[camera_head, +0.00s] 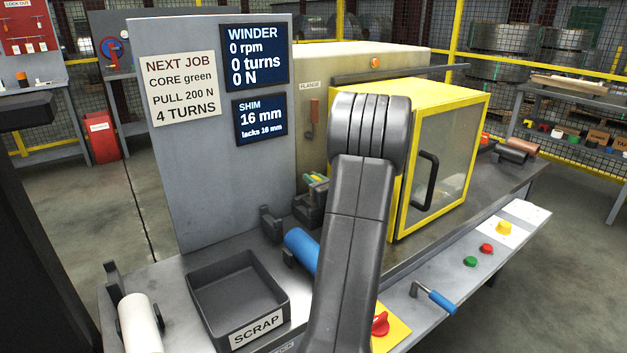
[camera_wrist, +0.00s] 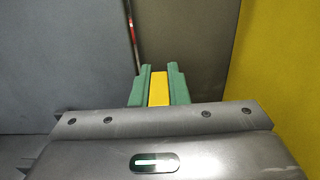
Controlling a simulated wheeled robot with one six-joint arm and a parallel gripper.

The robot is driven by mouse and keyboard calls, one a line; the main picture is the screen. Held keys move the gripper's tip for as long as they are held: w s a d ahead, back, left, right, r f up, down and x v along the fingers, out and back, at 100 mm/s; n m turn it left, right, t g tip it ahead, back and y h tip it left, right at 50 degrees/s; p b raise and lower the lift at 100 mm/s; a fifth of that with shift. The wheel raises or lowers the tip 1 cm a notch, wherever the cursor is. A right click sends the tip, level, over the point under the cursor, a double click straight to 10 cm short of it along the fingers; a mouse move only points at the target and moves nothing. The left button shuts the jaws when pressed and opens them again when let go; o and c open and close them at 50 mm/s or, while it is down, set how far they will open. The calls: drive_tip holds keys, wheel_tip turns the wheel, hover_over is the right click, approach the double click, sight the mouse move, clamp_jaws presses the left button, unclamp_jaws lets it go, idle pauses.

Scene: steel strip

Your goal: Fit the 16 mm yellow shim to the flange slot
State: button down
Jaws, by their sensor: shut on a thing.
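The yellow shim (camera_wrist: 158,88) sits between the two green fingers of my gripper (camera_wrist: 158,75) in the wrist view; the jaws are shut on it. In the head view the green fingers of my gripper (camera_head: 317,181) and a bit of yellow show left of my arm, beside the yellow-framed guard box. A FLANGE label (camera_head: 309,85) is on the beige machine housing (camera_head: 345,62) above. I cannot make out the flange slot in either view. The shim display (camera_head: 260,118) reads 16 mm, lacks 16 mm.
The yellow guard box (camera_head: 445,90) with a black handle stands close right of my gripper. A grey panel (camera_head: 190,190) with signs rises at left. A SCRAP tray (camera_head: 225,268), a blue roll (camera_head: 301,249) and a white roll (camera_head: 140,325) are on the bench in front.

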drive_tip(key=shift+f+b, duration=0.65)
drive_tip(key=shift+f, duration=0.1)
